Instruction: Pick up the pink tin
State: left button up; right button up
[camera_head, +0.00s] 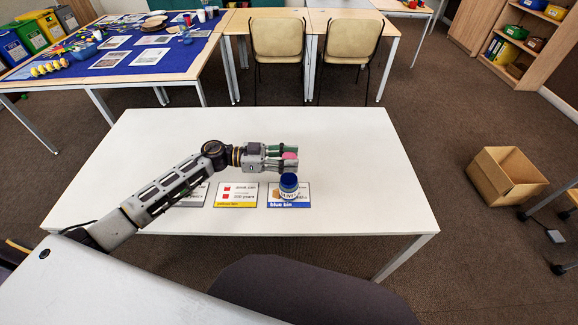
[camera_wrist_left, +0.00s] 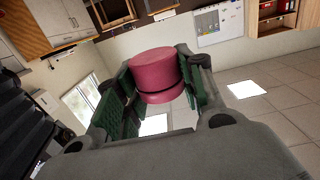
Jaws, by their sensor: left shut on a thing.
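The pink tin (camera_wrist_left: 157,75) is a short round tin between the green-padded fingers of my left gripper (camera_wrist_left: 160,88) in the left wrist view. In the head view the tin (camera_head: 290,156) shows as a small pink patch at the fingertips of my left gripper (camera_head: 289,158). The gripper is shut on the tin and seems to hold it over the white table (camera_head: 350,140); the exact height is hard to tell. The fingers hide part of the tin. My right gripper is not in view.
A blue-lidded jar (camera_head: 288,184) stands on the blue bin card (camera_head: 304,199), just below the gripper in the picture. A yellow bin card (camera_head: 235,203) and a grey card (camera_head: 197,197) lie to its left. The table's right side is clear. A cardboard box (camera_head: 506,180) sits on the floor.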

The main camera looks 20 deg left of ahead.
aim_at(289, 157)
pick_arm(q)
notch_tip(289, 157, up, 2)
jog(key=shift+r, duration=0.55)
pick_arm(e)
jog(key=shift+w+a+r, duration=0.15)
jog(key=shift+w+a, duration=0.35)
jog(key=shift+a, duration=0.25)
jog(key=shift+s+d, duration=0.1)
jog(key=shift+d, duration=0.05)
